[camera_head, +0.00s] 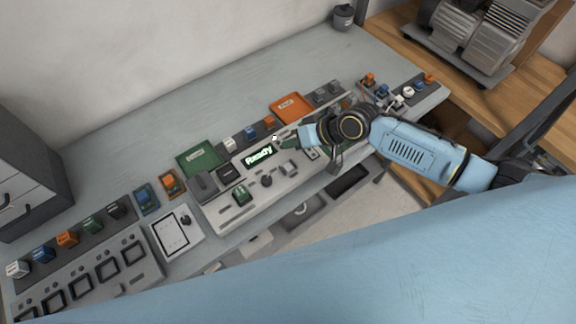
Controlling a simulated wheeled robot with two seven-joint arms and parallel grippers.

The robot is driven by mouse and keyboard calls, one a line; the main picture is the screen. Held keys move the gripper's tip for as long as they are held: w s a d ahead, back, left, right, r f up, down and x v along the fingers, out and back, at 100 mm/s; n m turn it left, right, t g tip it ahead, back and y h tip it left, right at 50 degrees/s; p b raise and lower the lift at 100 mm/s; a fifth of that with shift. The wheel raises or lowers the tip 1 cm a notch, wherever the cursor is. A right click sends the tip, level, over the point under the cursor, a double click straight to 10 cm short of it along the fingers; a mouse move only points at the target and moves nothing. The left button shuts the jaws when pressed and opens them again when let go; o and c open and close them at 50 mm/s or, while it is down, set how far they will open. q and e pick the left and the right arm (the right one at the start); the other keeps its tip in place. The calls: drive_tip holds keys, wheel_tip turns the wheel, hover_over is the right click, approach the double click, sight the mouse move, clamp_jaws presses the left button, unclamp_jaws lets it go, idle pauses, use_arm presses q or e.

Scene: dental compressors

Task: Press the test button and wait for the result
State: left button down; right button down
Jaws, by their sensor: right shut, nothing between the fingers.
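The light grey test panel (247,209) lies on the bench in the middle of the head view. Its small display (258,153) reads "Ready" in bright letters. A dark round knob (266,181) and a green-topped part (240,196) show on the panel. My right gripper (288,143) is shut and empty, just right of the display, over the panel's far right part. I cannot tell whether its tips touch anything. I cannot clearly make out the test button; the gripper and wrist cover part of the panel there. My left gripper is not in view.
A green tray (201,156) and an orange tray (291,106) lie behind the panel. Rows of small coloured blocks stand left and right. A white tablet-like board (176,231) lies left of the panel. A compressor (480,35) stands at the back right. The bench's back left is clear.

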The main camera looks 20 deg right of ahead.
sight(292, 168)
wheel_tip(292, 168, down, 8)
drive_tip(key=b, duration=0.6)
drive_tip(key=shift+f, duration=0.15)
idle(1.6)
drive_tip(key=shift+f+b, duration=0.4)
drive_tip(key=shift+b, duration=0.05)
drive_tip(key=shift+f+b, duration=0.4)
drive_tip(key=shift+f, duration=0.1)
idle(0.5)
drive_tip(key=shift+r, duration=0.15)
drive_tip(key=shift+r+p, duration=0.8)
drive_tip(key=shift+p, duration=0.15)
wheel_tip(292, 168, up, 5)
drive_tip(key=p, duration=0.4)
drive_tip(key=shift+p, duration=0.4)
